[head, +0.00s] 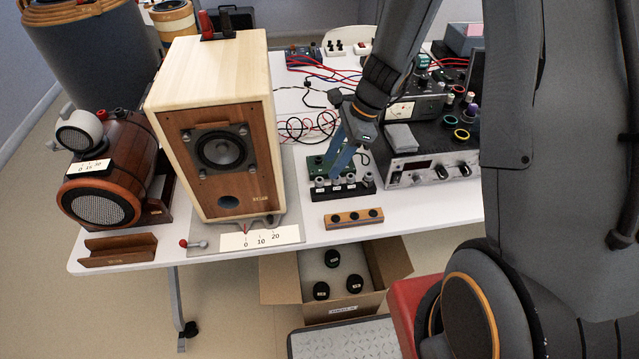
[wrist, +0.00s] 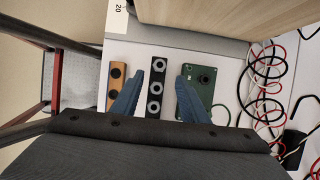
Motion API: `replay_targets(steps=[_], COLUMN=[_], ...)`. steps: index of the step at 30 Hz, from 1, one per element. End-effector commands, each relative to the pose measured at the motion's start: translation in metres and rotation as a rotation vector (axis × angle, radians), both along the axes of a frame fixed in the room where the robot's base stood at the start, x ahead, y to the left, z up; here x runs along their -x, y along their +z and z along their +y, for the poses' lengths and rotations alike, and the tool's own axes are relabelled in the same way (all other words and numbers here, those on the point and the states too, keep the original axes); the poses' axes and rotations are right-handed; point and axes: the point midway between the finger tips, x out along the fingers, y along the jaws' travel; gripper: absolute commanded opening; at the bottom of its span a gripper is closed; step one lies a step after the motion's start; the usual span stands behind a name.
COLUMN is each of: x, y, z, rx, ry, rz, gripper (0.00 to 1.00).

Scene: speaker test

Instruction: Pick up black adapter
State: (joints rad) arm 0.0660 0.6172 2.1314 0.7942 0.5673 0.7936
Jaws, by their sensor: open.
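I cannot tell for sure which item is the black adapter. A black block with cables (wrist: 293,140) lies at the lower right in the wrist view. A black rack (head: 343,192) holds several grey round pieces in a row; it also shows in the wrist view (wrist: 157,119). A small wooden block (head: 354,219) with black round spots sits in front of it; whether these are holes or pieces is unclear. My gripper (head: 343,163) is open and empty above the rack; in the wrist view its blue fingers (wrist: 160,72) stand on either side of the rack.
A green circuit board (wrist: 194,98) lies beside the rack. A large wooden speaker (head: 208,130) stands left of my gripper, and electronics (head: 432,168) stand to the right. Loose red and black cables (wrist: 262,90) lie behind. A cardboard box (head: 283,278) with black round pieces is below the table edge.

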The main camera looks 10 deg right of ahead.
Motion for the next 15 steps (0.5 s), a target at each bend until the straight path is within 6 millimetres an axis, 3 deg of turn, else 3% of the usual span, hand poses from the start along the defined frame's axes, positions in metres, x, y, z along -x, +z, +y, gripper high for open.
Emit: replay_targets(steps=[15], x=[0.003], y=[-0.045], z=[0.024], rx=[0.002], ry=[0.005], rz=[0.003], gripper=[0.41])
